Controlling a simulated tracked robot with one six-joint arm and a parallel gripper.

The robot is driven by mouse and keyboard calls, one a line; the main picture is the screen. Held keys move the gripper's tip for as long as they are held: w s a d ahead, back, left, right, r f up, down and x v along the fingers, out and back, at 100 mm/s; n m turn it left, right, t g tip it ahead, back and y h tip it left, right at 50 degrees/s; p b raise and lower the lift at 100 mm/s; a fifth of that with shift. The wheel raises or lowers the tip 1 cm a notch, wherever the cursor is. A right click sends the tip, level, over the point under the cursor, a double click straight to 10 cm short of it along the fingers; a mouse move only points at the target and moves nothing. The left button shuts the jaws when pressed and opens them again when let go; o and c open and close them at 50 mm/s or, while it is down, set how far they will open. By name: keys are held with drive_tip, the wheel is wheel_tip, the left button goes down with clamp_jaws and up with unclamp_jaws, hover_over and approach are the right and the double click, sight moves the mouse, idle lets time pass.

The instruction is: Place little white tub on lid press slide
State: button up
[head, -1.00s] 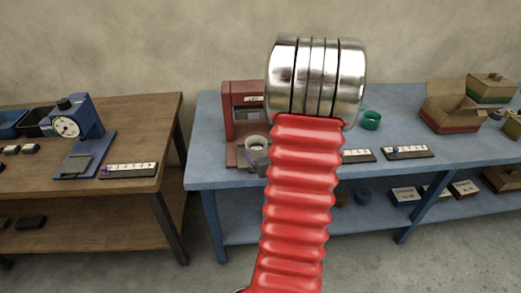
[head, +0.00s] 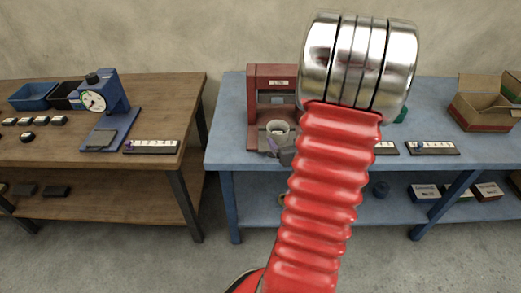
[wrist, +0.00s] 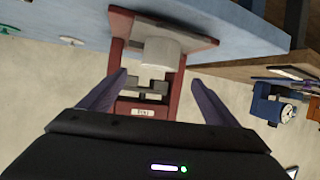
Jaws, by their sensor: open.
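The little white tub (head: 278,129) stands upright on the front of the red lid press (head: 257,112), on its base or slide; I cannot tell exactly which part is under it. In the wrist view, which is upside down, the tub (wrist: 160,50) is on the red plate (wrist: 200,40), just past my fingertips. My gripper (wrist: 158,78) is open, with one purple finger on each side of the tub's line and a gap to it on both sides. In the head view my gripper (head: 277,150) shows only as a small dark part in front of the tub; my arm hides the rest.
The press stands on a blue bench (head: 225,147). A number strip (head: 432,148) and an open carton (head: 482,105) are to the right. On the wooden table (head: 60,155) at left are a blue dial gauge (head: 105,105) and bins. A floor gap separates the tables.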

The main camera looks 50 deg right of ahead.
drive_tip(key=shift+w, duration=0.1)
drive_tip(key=shift+w+a+r, duration=0.15)
drive_tip(key=shift+w+r, duration=0.05)
drive_tip(key=w+a+r+n+g+y, duration=0.1)
drive_tip(key=w+a+r, duration=0.35)
drive_tip(key=a, duration=0.45)
drive_tip(key=w+a+r+n+g+y, duration=0.1)
drive_tip(key=w+a+r+n+g, duration=0.15)
drive_tip(key=a+r, duration=0.5)
drive_tip(key=s+a+r+n+y, duration=0.1)
drive_tip(key=s+a, duration=0.3)
drive_tip(key=a, duration=0.5)
drive_tip(key=s+a+r+n+g+y, duration=0.1)
drive_tip(key=s+a, duration=0.3)
drive_tip(key=a, duration=0.5)
drive_tip(key=s+a+r+n+g+y, duration=0.1)
drive_tip(key=s+a+y, duration=0.2)
drive_tip(key=a, duration=0.5)
drive_tip(key=shift+s+a+r+y, duration=0.3)
drive_tip(key=shift+s+a+r, duration=0.1)
drive_tip(key=shift+s, duration=0.15)
drive_tip(key=shift+c, duration=0.2)
